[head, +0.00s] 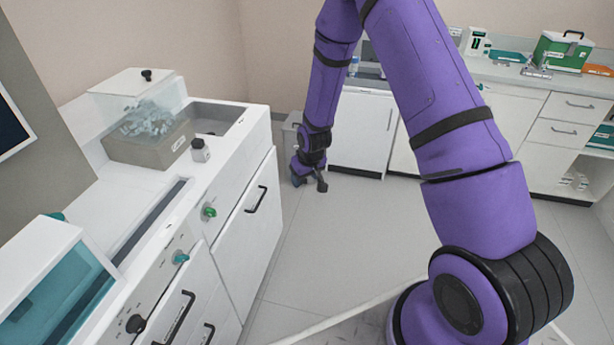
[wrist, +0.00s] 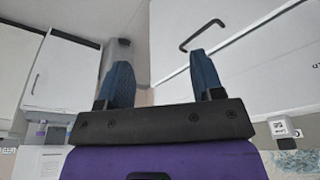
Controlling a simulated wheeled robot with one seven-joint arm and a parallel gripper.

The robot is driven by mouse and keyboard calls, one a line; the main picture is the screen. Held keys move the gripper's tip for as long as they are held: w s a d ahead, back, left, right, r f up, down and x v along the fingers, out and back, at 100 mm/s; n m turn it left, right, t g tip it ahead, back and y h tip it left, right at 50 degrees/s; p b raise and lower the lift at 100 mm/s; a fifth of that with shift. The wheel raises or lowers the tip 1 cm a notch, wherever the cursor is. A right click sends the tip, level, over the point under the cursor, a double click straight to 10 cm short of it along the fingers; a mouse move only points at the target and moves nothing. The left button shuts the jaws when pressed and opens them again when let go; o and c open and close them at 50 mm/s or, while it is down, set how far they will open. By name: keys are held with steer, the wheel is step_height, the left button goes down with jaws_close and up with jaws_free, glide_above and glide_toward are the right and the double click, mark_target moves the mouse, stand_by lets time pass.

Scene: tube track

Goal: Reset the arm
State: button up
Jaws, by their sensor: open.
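My purple arm rises from the lower right of the head view, bends above the top edge and comes down in the middle of the room. My gripper (head: 309,182) hangs low over the floor, to the right of the white counter's front. In the wrist view my gripper (wrist: 162,85) shows two blue fingers spread apart with nothing between them. It is open and empty. A white cabinet front with a black handle lies beyond the fingers in that view.
A green case (head: 562,52) stands on the back right counter. The grey floor (head: 345,225) between is mostly clear.

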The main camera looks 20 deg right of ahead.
steer(key=shift+s+d+r, duration=0.2)
steer(key=shift+s+r, duration=0.05)
steer(key=shift+r, duration=0.05)
steer(key=s+r, duration=0.3)
steer(key=r, duration=0.7)
steer(key=s+r+m+t, duration=0.1)
steer(key=s+r, duration=0.2)
steer(key=r, duration=0.7)
steer(key=s+r, duration=0.4)
steer(key=r, duration=0.5)
steer(key=s+r, duration=0.6)
steer(key=s, duration=0.6)
steer(key=s+d+r+t, duration=0.1)
steer(key=s+r, duration=0.6)
steer(key=s, duration=0.5)
steer(key=shift+s+r+m, duration=0.2)
steer(key=shift+r+m, duration=0.05)
steer(key=shift+m, duration=0.15)
steer(key=shift+d, duration=0.1)
